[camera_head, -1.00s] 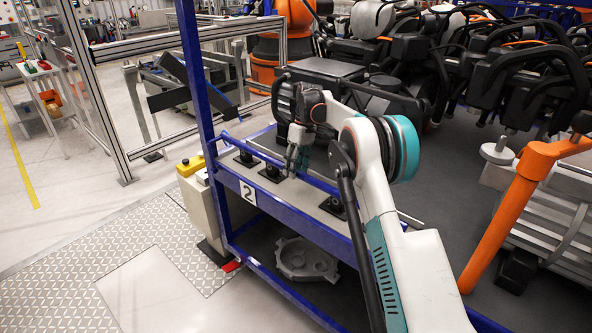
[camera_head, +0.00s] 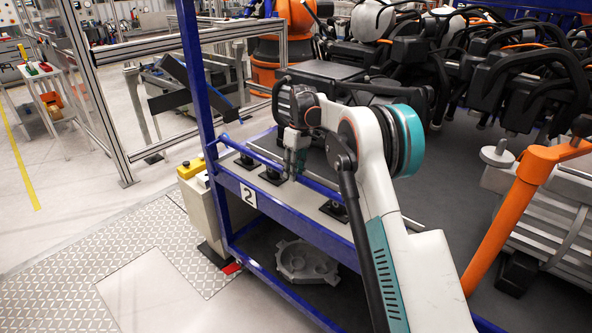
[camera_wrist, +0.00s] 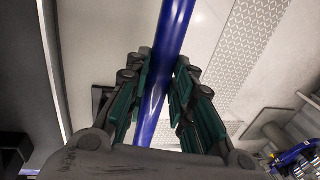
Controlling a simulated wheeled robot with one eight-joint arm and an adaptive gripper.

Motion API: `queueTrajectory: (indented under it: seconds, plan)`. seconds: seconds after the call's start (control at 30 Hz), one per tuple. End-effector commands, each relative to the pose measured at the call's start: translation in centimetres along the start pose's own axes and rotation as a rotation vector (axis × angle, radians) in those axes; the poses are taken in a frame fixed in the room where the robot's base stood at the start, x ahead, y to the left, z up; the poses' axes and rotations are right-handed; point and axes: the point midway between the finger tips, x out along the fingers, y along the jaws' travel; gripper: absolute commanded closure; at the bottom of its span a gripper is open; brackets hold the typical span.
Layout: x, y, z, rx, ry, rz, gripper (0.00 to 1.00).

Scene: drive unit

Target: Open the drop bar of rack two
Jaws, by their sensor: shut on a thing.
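The rack marked "2" (camera_head: 249,195) has a blue frame. Its drop bar (camera_head: 258,153) is a blue bar running along the front, above the shelf edge. My gripper (camera_head: 293,171) is at the bar, about the middle of its visible length. In the wrist view the gripper's two green-padded fingers (camera_wrist: 158,100) are shut on the blue bar (camera_wrist: 172,35), one finger on each side. In the head view my arm hides part of the bar toward its right end.
Black holders (camera_head: 271,175) stand on the shelf behind the bar. A grey metal casting (camera_head: 306,262) lies on the lower shelf. A blue post (camera_head: 196,85) rises at the rack's left end, with a yellow-topped box (camera_head: 191,168) beside it. An orange post (camera_head: 510,220) stands at right.

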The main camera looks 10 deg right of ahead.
Motion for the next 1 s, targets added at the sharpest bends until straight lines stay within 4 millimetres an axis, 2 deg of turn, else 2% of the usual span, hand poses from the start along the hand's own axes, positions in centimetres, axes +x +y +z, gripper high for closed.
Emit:
queueTrajectory:
  seconds: [0.23,0.47,0.83,1.0]
  plan:
    - [-0.5,-3.2,0.0,-0.006,-0.001,0.157,1.0]
    - [-0.1,-6.9,-0.1,-0.008,-0.001,0.365,1.0]
    - [2.1,-12.5,-0.1,-0.008,0.002,0.718,1.0]
    - [3.7,-14.6,0.0,-0.004,0.0,0.726,1.0]
